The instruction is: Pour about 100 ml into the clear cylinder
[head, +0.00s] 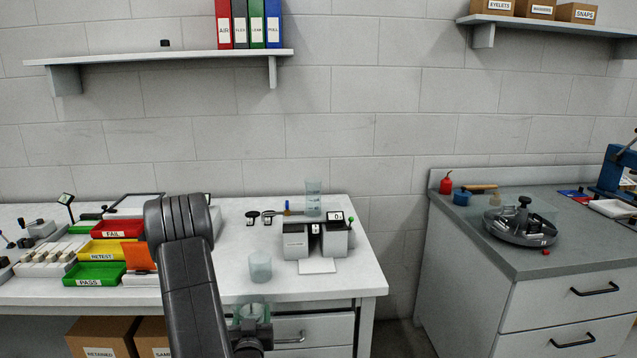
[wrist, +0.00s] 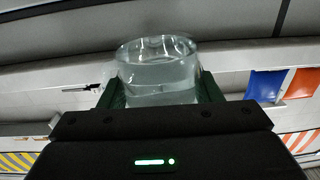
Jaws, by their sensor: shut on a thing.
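My gripper (head: 251,326) is shut on a clear beaker (head: 247,311), low in front of the white bench's front edge in the head view. In the wrist view, the beaker (wrist: 158,72) sits between the two dark green fingers and seems to hold clear liquid; its level is hard to read. A tall clear cylinder (head: 314,190) with blue markings stands upright at the back of the bench, behind a grey device. A shorter, pale clear vessel (head: 260,267) stands near the front of the bench, apart from my gripper. I cannot tell whether either contains liquid.
The grey two-block device (head: 297,243) stands on the white bench (head: 340,285), with small black items to its left. Red, yellow and green trays (head: 95,273) fill the left side. A gap separates the bench from the grey cabinet (head: 460,240) at right.

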